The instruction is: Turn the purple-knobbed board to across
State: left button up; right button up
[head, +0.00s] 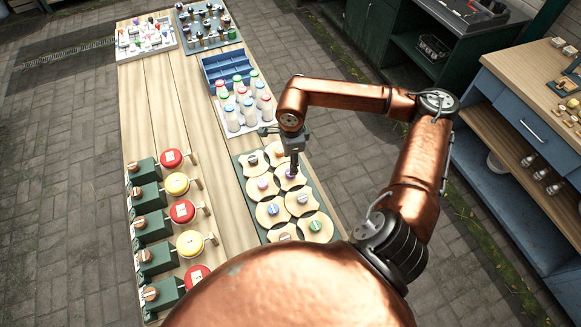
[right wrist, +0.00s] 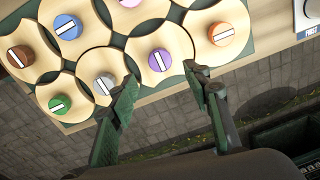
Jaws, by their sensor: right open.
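The purple knob (head: 291,175) sits on a round wooden board in the far right part of the green tray, partly hidden by my right gripper (head: 294,163). In the right wrist view, the purple knob (right wrist: 160,60) has a white stripe that runs steeply, tilted from upper left to lower right. Its board (right wrist: 178,40) is pale wood with scooped sides. My right gripper (right wrist: 164,79) is open and empty, with its fingertips apart on either side of the board's near edge, just short of the knob. Whether they touch the board I cannot tell. My left gripper is not in view.
Neighbouring boards with grey (right wrist: 104,84), orange (right wrist: 221,34), blue (right wrist: 67,27) and green (right wrist: 60,104) knobs lie close around. A crate of bottles (head: 240,105) stands beyond the tray.

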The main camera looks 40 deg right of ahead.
notch_tip(320, 180, up, 5)
jog(key=shift+s+f, duration=0.1)
jog(key=shift+s, duration=0.05)
dwell(0.5)
